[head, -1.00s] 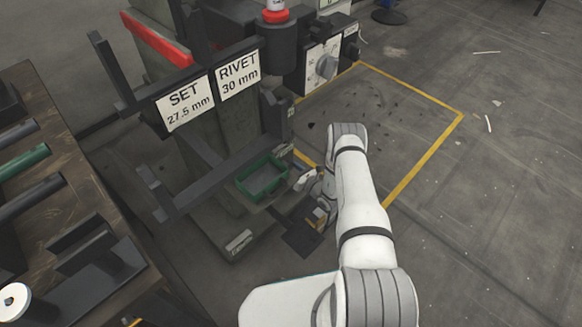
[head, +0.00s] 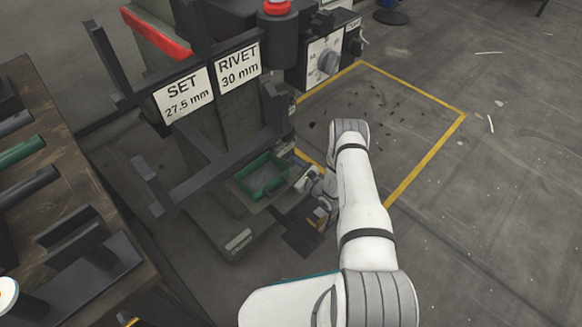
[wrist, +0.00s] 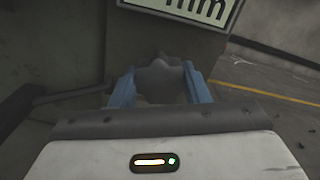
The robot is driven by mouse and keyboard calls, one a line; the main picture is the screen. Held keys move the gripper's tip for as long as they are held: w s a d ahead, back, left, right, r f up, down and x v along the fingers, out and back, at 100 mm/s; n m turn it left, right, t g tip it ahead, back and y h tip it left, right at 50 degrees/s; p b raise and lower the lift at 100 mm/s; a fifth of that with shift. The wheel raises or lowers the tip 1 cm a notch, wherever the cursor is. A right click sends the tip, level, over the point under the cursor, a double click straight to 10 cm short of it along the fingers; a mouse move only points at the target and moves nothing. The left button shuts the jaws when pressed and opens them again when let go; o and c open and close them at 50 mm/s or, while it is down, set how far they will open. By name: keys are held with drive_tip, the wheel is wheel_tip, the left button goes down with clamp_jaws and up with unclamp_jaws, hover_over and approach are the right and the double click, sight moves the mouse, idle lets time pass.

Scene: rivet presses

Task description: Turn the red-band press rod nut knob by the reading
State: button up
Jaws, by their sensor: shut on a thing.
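The press with a red band (head: 157,36) stands at the upper left in the head view. Its signs read SET 27.5 mm (head: 184,95) and RIVET 30 mm (head: 239,69). In the wrist view, a dark grey lobed knob (wrist: 161,78) sits between the two blue fingers of my gripper (wrist: 160,90), which is shut on it. The bottom edge of a sign (wrist: 185,8) shows above the knob. In the head view my gripper (head: 312,182) is small and partly hidden by my arm, low beside the press; the knob cannot be made out there.
A green tray (head: 264,178) sits on the press beside my gripper. A wooden bench (head: 62,215) is at left.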

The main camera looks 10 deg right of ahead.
drive_tip(key=n, duration=0.4)
drive_tip(key=shift+w+d+r+n+b, duration=0.1)
drive_tip(key=shift+w+n+b, duration=0.05)
drive_tip(key=shift+n+b, duration=0.15)
drive_tip(key=shift+n, duration=2)
drive_tip(key=o, duration=1)
drive_tip(key=shift+p+v, duration=1.1)
drive_tip(key=shift+v, duration=2.85)
